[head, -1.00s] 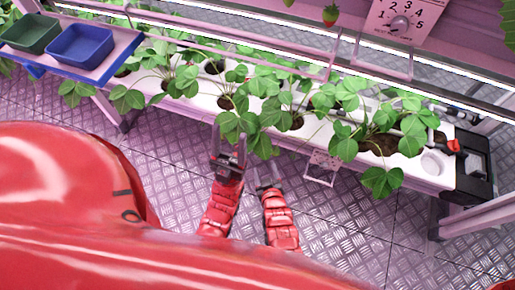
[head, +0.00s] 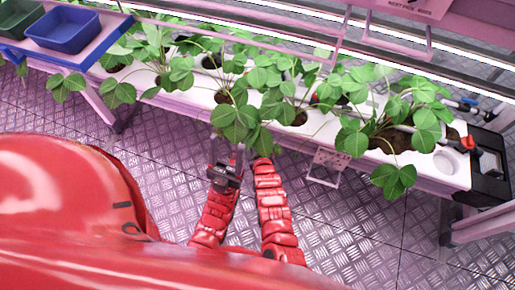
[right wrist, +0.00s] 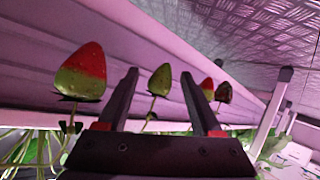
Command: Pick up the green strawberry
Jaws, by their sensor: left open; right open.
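In the right wrist view the green strawberry (right wrist: 160,80) hangs on a thin stem and shows between the two fingers of my open right gripper (right wrist: 165,100). The fingers do not visibly close on it; its exact depth between them is unclear. A red-and-green strawberry (right wrist: 82,72) hangs left of the fingers. A red one (right wrist: 207,88) and a dark one (right wrist: 223,93) show near the right finger. In the head view the right gripper is hidden under leaves at the planter's front edge. My left gripper (head: 226,158) is open and empty, just left of it.
A long white planter (head: 325,125) with leafy plants (head: 285,85) runs across the head view. A blue tray (head: 62,28) and a green tray (head: 16,20) sit at upper left. A small bracket (head: 328,165) hangs from the planter's front. The metal floor (head: 340,225) is clear.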

